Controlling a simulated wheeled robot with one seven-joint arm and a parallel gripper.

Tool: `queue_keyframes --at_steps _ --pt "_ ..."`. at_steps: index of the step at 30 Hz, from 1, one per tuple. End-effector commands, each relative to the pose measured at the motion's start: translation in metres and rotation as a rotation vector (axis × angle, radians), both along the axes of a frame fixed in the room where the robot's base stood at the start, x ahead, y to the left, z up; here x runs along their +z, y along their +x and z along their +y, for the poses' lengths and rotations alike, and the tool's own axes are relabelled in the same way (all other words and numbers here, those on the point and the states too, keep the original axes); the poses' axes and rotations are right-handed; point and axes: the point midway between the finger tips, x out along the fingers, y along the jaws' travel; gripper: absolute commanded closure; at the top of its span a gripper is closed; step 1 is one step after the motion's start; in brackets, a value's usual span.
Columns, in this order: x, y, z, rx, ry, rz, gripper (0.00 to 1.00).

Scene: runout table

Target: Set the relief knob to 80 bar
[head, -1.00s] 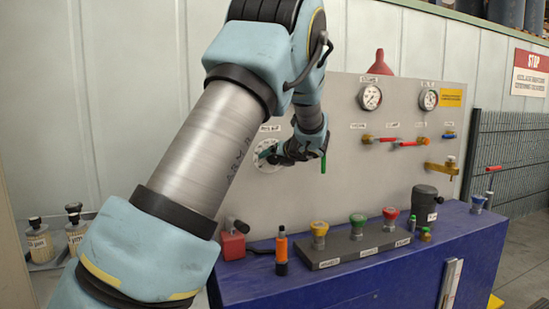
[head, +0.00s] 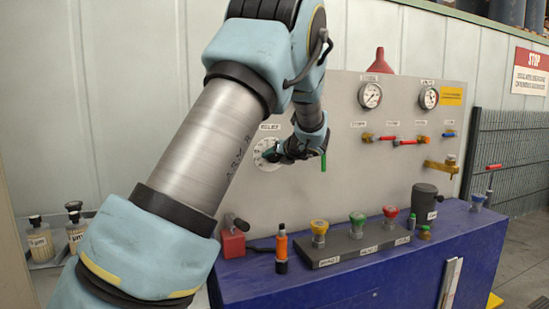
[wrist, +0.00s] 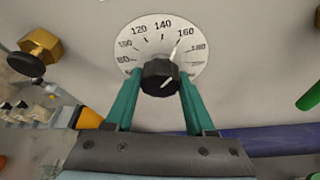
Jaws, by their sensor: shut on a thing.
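The mark slants to the upper right, roughly toward the 160 to 180 side; the exact reading is hard to tell. My gripper (wrist: 159,84) has its two teal fingers on the knob's left and right sides, shut on it. In the head view the dial (head: 266,153) shows on the grey panel, and my gripper (head: 275,154) hides the knob.
Two gauges (head: 370,95) (head: 429,98) and red-handled valves (head: 406,141) are on the panel to the right. The blue bench (head: 345,283) below carries an orange bottle-like tool (head: 281,247) and several coloured knobs (head: 357,222). A brass fitting (wrist: 40,45) is left of the dial.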

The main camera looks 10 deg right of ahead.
Motion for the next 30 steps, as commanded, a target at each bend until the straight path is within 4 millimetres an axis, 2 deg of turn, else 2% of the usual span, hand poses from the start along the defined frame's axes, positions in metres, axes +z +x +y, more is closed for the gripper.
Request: queue_keyframes --at_steps 11,30 --pt "-0.0039 -0.0002 0.0002 0.0 -0.091 -0.013 1.0" --pt "-0.0093 -0.0003 0.0019 -0.001 -0.65 -0.086 1.0"
